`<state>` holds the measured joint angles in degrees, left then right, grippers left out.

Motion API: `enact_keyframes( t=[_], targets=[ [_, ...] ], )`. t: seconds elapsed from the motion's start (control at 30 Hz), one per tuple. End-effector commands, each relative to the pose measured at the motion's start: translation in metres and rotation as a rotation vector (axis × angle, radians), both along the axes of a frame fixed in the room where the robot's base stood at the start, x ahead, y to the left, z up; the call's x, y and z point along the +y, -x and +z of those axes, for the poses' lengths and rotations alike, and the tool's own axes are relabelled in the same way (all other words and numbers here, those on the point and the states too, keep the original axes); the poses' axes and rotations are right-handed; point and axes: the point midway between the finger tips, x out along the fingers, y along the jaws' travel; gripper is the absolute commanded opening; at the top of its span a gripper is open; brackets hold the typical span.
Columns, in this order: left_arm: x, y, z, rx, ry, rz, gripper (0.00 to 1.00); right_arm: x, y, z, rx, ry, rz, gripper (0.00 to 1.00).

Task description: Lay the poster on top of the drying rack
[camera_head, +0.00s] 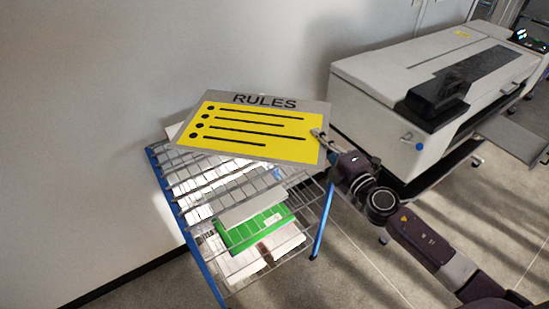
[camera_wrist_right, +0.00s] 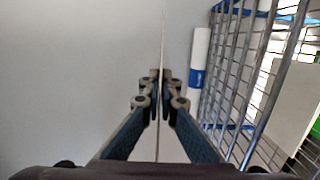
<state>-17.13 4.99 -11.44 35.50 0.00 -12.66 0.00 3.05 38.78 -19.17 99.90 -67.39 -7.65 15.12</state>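The poster (camera_head: 250,127) is a flat sheet with a grey border, a yellow field, black lines and the word RULES. My right gripper (camera_head: 321,136) is shut on its right edge. In the right wrist view, the fingers (camera_wrist_right: 160,88) pinch the poster, seen edge-on as a thin line (camera_wrist_right: 162,35). The drying rack (camera_head: 181,197) has wire shelves and blue legs; it also shows in the right wrist view (camera_wrist_right: 236,75). The poster appears held above the rack's top, with a gap between them in the wrist view. It hides much of the top shelf. My left gripper is not in view.
White sheets and a green sheet (camera_head: 250,230) lie on the rack's shelves. A large white-grey machine (camera_head: 385,90) with a black handle stands right of the rack. A wall (camera_head: 90,80) is behind. Grey floor shows at the front.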

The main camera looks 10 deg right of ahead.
Motion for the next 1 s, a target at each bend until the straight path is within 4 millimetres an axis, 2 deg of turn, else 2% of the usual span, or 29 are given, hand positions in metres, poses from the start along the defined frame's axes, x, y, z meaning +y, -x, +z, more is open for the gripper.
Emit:
enact_keyframes(
  t=[0.3, 0.7, 0.83, 1.0],
  targets=[
    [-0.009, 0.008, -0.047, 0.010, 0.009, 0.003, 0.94, 0.001, 0.000, -0.060, 0.000, -0.005, -0.002, 0.00],
    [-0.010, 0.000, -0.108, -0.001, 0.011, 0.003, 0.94, 0.000, 0.001, -0.129, 0.000, -0.004, -0.002, 0.00],
    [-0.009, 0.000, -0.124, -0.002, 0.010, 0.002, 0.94, 0.000, 0.001, -0.147, 0.000, -0.003, -0.001, 0.00],
    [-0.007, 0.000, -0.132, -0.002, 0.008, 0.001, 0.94, 0.000, 0.001, -0.157, -0.001, -0.001, -0.001, 0.00]
  ],
)
